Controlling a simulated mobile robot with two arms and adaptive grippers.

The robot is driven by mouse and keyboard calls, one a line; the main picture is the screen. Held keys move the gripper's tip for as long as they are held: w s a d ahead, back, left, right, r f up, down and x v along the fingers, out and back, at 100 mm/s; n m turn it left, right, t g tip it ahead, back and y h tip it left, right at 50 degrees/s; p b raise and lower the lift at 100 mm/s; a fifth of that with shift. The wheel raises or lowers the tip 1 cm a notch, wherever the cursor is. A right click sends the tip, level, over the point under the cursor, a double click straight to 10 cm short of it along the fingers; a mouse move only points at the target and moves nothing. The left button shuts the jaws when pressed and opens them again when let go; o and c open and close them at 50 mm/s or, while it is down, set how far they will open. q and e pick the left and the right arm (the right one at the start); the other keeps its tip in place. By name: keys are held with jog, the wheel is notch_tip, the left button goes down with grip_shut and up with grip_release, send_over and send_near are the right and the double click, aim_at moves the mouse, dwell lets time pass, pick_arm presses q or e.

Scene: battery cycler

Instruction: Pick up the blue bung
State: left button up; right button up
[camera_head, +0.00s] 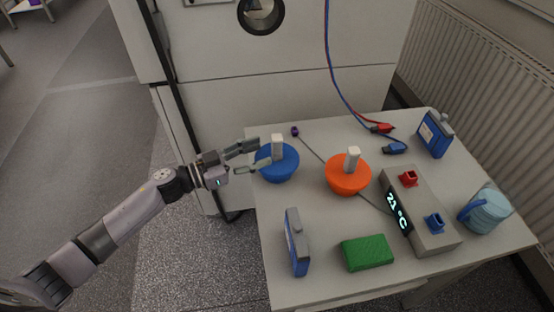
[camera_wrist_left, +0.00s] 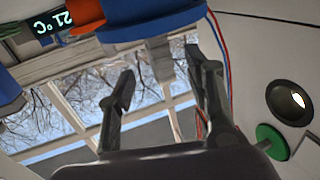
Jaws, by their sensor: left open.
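The blue bung (camera_head: 277,168) is a round blue piece with an upright white handle (camera_head: 278,146). It sits near the table's left edge. My left gripper (camera_head: 262,155) is open at the bung's left side, its fingertips close to the bung's edge; whether they touch it I cannot tell. My right gripper is not in view.
An orange bung (camera_head: 348,178) stands right of the blue one. Red and blue cables hang behind.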

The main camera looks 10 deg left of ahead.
aim_at(277, 146)
pick_arm(q)
jog(key=shift+w+d, duration=0.35)
jog(key=shift+d, duration=0.15)
jog(key=p+x, duration=0.1)
jog(key=x, duration=0.3)
jog(key=shift+w+d, duration=0.15)
jog(key=shift+w, duration=0.1)
jog(key=shift+w+d, duration=0.1)
jog(key=shift+d, duration=0.05)
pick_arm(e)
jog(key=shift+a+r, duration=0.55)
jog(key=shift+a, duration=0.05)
pick_arm(q)
jog(key=shift+c, duration=0.2)
grip_shut()
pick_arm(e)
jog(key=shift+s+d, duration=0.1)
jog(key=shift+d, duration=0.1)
pick_arm(q)
jog(key=shift+r, duration=0.1)
